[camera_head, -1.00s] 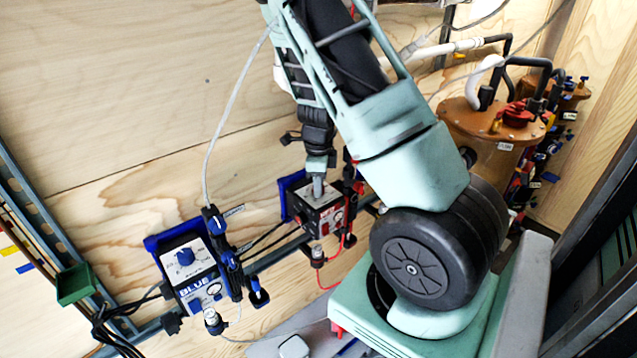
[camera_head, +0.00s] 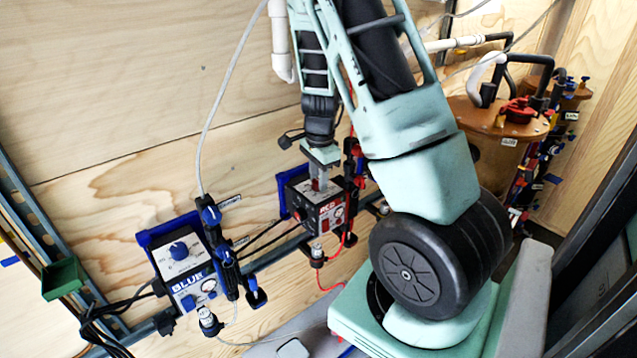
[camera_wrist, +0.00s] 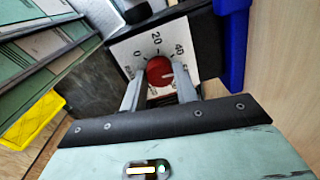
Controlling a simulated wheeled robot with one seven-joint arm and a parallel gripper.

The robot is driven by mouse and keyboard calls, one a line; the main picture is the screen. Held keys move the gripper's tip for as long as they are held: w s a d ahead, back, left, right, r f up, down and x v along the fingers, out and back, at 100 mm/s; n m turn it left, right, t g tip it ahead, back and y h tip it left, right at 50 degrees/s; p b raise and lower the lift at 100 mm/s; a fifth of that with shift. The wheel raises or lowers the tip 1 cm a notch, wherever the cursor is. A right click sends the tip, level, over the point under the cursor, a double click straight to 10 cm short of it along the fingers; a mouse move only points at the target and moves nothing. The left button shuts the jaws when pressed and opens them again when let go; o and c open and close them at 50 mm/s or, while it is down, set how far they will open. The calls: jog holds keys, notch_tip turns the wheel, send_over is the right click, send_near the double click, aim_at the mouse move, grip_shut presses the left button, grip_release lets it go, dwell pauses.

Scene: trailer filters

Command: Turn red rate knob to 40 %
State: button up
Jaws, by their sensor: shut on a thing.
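The red rate knob (camera_wrist: 160,70) sits on a white dial plate (camera_wrist: 190,50) in the wrist view. The plate carries printed marks 0, 20 and 40. A small pale mark shows on the right part of the knob's face, towards the 40 side; its exact reading is hard to tell. My gripper (camera_wrist: 159,85) has one finger on each side of the knob and is shut on it. In the head view my gripper (camera_head: 319,184) points down onto the top of the red-labelled pump box (camera_head: 332,211), and the knob is mostly hidden between the fingers.
A blue-labelled pump (camera_head: 185,262) with a blue knob stands to the left on the same rail. A red tube (camera_head: 333,285) and black cables run close by. A brown filter tank (camera_head: 500,135) stands at the right behind my arm.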

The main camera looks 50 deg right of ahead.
jog(key=n+b, duration=0.3)
jog(key=n, duration=0.2)
jog(key=shift+n, duration=0.7)
jog(key=o, duration=1)
jog(key=shift+c, duration=0.2)
jog(key=shift+r, duration=0.1)
notch_tip(320, 180, up, 12)
jog(key=b, duration=0.3)
jog(key=shift+s, duration=0.25)
jog(key=shift+d, duration=0.1)
